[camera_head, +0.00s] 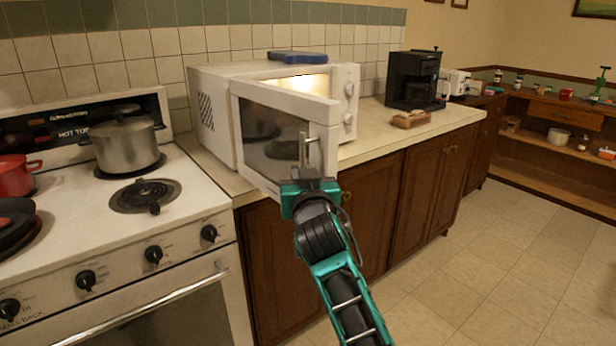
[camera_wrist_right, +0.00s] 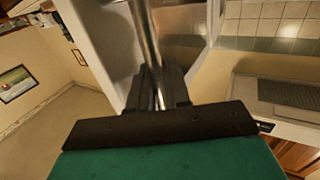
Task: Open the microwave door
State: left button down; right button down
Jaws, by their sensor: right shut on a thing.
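The white microwave (camera_head: 212,115) stands on the counter, its lit inside showing. Its door (camera_head: 270,140) hangs partly open, swung out past the counter's front edge. A metal bar handle (camera_head: 304,152) stands upright on the door's right side. My right gripper (camera_head: 310,178) is shut on the lower part of that handle. In the right wrist view the handle (camera_wrist_right: 146,45) runs down between the fingers of the gripper (camera_wrist_right: 160,90). My left gripper is in neither view.
A stove with a steel pot (camera_head: 127,146) and a red pot (camera_head: 14,177) is at the left. A blue object (camera_head: 296,57) lies on the microwave. A black coffee maker (camera_head: 412,80) and a small brown item (camera_head: 410,119) stand right of it. The floor (camera_head: 480,270) at right is clear.

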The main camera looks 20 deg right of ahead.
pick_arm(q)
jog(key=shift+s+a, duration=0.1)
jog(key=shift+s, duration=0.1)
pick_arm(e)
jog(key=shift+a+r, duration=0.15)
jog(key=c, duration=1.2)
grip_release()
jog(key=shift+c, duration=0.2)
jog(key=shift+s, duration=0.1)
